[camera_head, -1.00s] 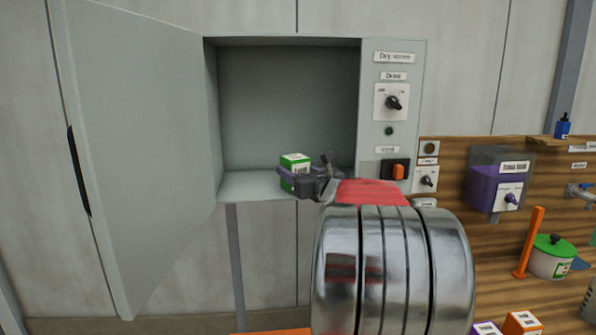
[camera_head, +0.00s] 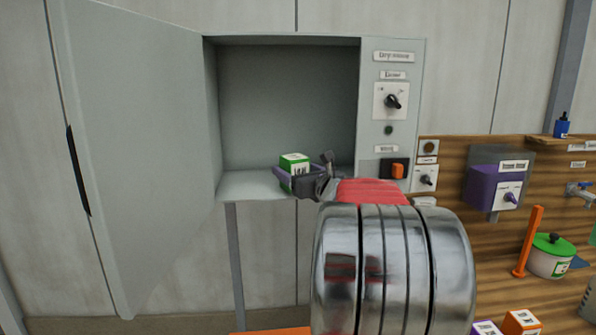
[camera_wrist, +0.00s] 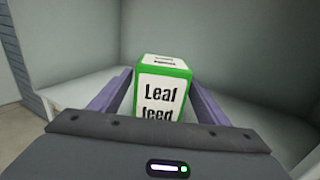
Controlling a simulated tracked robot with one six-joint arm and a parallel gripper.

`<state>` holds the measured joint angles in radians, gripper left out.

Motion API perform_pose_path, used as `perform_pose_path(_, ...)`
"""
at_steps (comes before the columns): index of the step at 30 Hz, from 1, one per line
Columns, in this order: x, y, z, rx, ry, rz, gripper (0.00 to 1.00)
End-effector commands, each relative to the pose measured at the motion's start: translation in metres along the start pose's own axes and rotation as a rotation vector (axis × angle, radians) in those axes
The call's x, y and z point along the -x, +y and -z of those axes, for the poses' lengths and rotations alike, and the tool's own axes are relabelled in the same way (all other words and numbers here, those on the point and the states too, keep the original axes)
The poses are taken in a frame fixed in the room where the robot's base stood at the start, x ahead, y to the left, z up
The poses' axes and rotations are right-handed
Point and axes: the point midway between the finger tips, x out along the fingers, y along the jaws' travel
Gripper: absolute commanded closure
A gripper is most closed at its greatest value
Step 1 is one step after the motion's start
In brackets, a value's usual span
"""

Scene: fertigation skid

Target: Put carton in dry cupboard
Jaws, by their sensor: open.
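The green and white carton (camera_head: 294,161) stands upright at the front of the floor of the open dry cupboard (camera_head: 250,186). In the wrist view the carton (camera_wrist: 162,88) shows a "Leaf feed" label and sits between the two purple fingers. My gripper (camera_head: 292,174) is open, its fingers either side of the carton with a gap showing along the sides. The wrist view also shows my gripper (camera_wrist: 160,100). The carton's lower part is hidden by the gripper. The cupboard door (camera_head: 140,150) stands wide open to the left.
The cupboard's inside is otherwise empty, with free room behind and left of the carton. A control panel with a knob (camera_head: 393,101) and an orange switch (camera_head: 398,171) is right of the opening. A purple box (camera_head: 487,187) and a green-lidded pot (camera_head: 551,256) are farther right.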

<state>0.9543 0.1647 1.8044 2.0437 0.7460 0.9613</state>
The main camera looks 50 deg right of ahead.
Motion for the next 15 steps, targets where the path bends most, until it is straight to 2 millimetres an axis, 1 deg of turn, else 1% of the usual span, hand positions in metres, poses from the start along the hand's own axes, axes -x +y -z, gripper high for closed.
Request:
perform_pose_path(5,0.017,-0.001,-0.001,0.000,-0.001,0.002,0.31)
perform_pose_path(15,0.071,-0.001,-0.001,-0.001,-0.001,0.003,0.31)
